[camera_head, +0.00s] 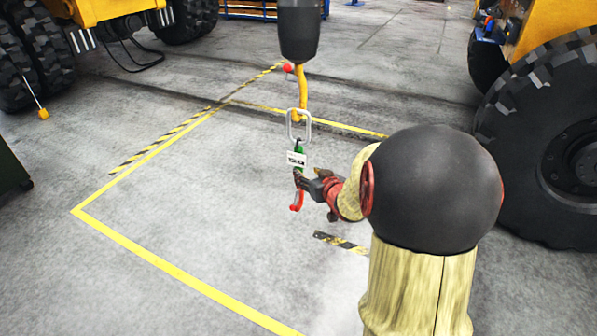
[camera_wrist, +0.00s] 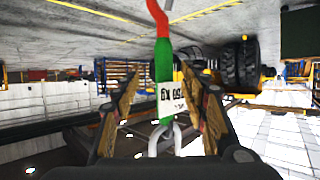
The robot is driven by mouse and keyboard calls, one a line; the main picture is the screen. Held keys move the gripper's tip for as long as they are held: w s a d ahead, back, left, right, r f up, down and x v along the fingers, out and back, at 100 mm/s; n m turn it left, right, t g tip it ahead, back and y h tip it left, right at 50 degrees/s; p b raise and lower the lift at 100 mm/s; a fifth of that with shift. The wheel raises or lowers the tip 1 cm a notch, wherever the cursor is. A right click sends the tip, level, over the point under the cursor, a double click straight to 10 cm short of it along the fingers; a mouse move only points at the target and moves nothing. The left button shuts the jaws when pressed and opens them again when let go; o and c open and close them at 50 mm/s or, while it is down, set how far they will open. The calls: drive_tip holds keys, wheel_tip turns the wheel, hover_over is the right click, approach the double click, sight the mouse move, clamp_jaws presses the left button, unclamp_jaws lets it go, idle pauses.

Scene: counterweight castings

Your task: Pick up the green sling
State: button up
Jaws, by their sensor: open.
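The green sling (camera_head: 299,148) hangs upright in the head view, with a white label and a red hook (camera_head: 297,201) at its lower end. A metal link (camera_head: 291,125) joins its top to a yellow crane hook (camera_head: 301,85). My gripper (camera_head: 304,180) is at the sling's lower part, just below the label. In the wrist view, which looks upside down, the green sling (camera_wrist: 164,75) runs between my two spread fingers. Gaps show on both sides of the sling. Part of the sling's lower end is hidden by my gripper in the head view.
A dark hoist block (camera_head: 299,30) hangs above the sling. Yellow floor lines (camera_head: 150,258) mark out a bare concrete area. A big tyre (camera_head: 550,150) of a yellow machine stands at right, and another machine (camera_head: 100,12) stands at back left.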

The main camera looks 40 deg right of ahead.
drive_tip(key=b+x, duration=0.1)
drive_tip(key=x, duration=0.4)
drive_tip(key=b+x, duration=0.1)
drive_tip(key=x, duration=0.2)
drive_tip(key=shift+s+a+f+b, duration=0.1)
drive_tip(key=shift+a+f+b, duration=0.25)
drive_tip(key=shift+f, duration=0.05)
drive_tip(key=shift+c, duration=1.4)
clamp_jaws()
drive_tip(key=shift+r, duration=0.25)
